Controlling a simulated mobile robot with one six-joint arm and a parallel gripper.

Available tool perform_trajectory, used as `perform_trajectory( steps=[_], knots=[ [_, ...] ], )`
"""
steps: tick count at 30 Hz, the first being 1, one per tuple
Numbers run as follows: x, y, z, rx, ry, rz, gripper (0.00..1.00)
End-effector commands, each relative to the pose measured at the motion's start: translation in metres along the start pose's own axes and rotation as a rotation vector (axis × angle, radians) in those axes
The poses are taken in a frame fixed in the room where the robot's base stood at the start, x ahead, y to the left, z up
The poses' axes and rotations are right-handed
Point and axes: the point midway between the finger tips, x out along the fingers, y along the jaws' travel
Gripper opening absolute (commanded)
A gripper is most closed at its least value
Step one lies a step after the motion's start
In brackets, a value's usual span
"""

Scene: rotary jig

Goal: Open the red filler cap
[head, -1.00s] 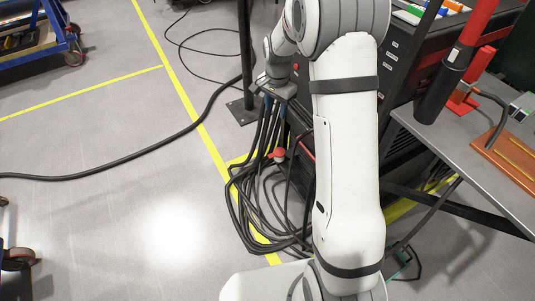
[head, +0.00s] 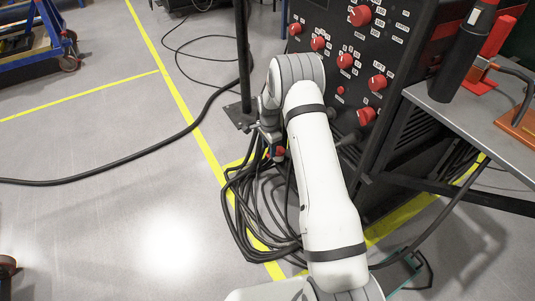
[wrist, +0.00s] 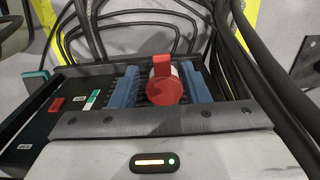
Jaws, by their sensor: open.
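The red filler cap (wrist: 165,84), round with an upright tab, shows between the two blue fingers of my gripper (wrist: 160,88) in the wrist view. The fingers are open, one on each side of the cap. A gap shows at the left finger; the right finger is close, and I cannot tell if it touches. In the head view a little red of the cap (head: 277,152) shows beside my gripper (head: 270,146), low by the black cables. The wrist and arm hide most of this spot. What the cap sits on is hidden.
Looped black cables (head: 240,195) hang and lie around the gripper. A black panel (head: 330,75) with several red knobs stands behind the arm. A grey table (head: 470,135) is at the right, a dark post (head: 244,60) behind. The floor at left is mostly clear.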

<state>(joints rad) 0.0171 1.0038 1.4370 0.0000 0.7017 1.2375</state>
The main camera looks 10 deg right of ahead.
Motion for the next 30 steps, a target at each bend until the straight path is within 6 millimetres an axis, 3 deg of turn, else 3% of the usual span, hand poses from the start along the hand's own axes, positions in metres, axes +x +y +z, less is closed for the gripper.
perform_trajectory(
  steps=[1,4,13,28,30],
  knots=[
    [0.011,0.0,0.0,0.0,-0.001,0.001,0.42],
    [0.021,0.0,0.0,0.0,0.0,-0.001,0.42],
    [0.023,0.0,-0.001,0.0,0.0,-0.001,0.41],
    [0.023,0.001,-0.001,0.001,0.0,0.002,0.0],
    [0.023,0.002,-0.001,0.001,-0.001,0.003,0.0]
  ],
)
